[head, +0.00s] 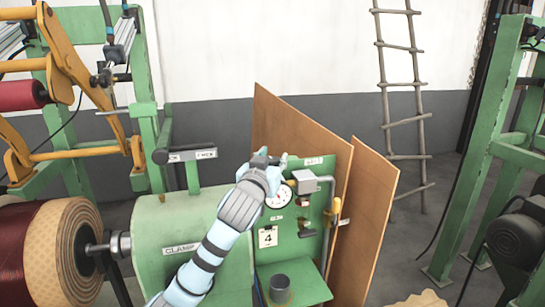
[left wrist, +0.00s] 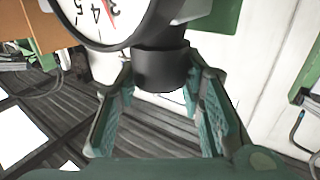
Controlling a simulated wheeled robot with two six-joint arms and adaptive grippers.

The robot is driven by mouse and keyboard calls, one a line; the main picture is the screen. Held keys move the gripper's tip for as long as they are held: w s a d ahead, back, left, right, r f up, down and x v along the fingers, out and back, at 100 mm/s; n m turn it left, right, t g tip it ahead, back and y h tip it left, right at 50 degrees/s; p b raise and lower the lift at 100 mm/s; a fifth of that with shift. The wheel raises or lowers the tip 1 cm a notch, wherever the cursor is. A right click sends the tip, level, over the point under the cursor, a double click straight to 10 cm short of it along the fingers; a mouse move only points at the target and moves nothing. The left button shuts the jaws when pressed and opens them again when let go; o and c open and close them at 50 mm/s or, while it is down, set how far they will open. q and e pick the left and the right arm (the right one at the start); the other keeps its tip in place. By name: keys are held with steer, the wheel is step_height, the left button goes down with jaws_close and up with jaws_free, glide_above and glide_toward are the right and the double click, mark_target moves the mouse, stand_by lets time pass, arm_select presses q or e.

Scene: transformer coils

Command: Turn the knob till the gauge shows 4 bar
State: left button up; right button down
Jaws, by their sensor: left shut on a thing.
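The round white gauge (head: 278,196) is on the green panel (head: 312,245), partly behind my left arm. In the left wrist view the gauge (left wrist: 98,18) is cut by the top edge. Its figures 4 and 5 show, and a red pointer-like mark lies near the 4, on the side of the 3. I cannot read it exactly. The black knob (left wrist: 162,70) sits beside the gauge, between the teal fingers of my left gripper (left wrist: 160,100), which is shut on it. In the head view my left gripper (head: 268,160) reaches the panel's top and hides the knob. My right gripper is not in view.
A card marked 4 (head: 268,238) is on the panel below the gauge. A grey pipe and box (head: 308,181) and a yellow-handled tool (head: 336,210) are to its right. A dark cylinder (head: 279,288) stands below.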

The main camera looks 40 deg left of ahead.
arm_select(q)
steer(key=shift+f+m+t+h, duration=0.1)
steer(key=shift+m+t+h, duration=0.4)
steer(key=shift+m+h, duration=0.75)
steer(key=shift+h, duration=0.55)
steer(key=o, duration=1)
steer(key=shift+o, duration=0.9)
steer(key=shift+w+f, duration=0.1)
steer(key=shift+w, duration=0.15)
